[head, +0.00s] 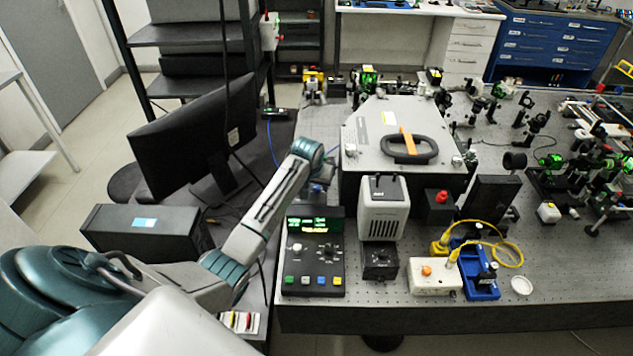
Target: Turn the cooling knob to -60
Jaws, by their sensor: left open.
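A black control box (313,276) with a lit green display (314,225) stands near the front edge of the bench. Its sloped panel carries a white knob (297,247), small dark controls to the right of it, and a row of coloured buttons. The labels and the display reading are too small to read, so I cannot tell which control is the cooling knob or its setting. My left gripper (317,191) is open, just behind and above the display end of the box, apart from the knobs. Its fingers are small and partly hidden by my wrist. My right gripper is out of view.
A white-fronted unit (383,212) and a small black box (380,261) stand close on the right. Behind is a large grey housing (370,135) with a black handle. A monitor (190,130) stands at left. A white box (435,279) with yellow cable lies further right.

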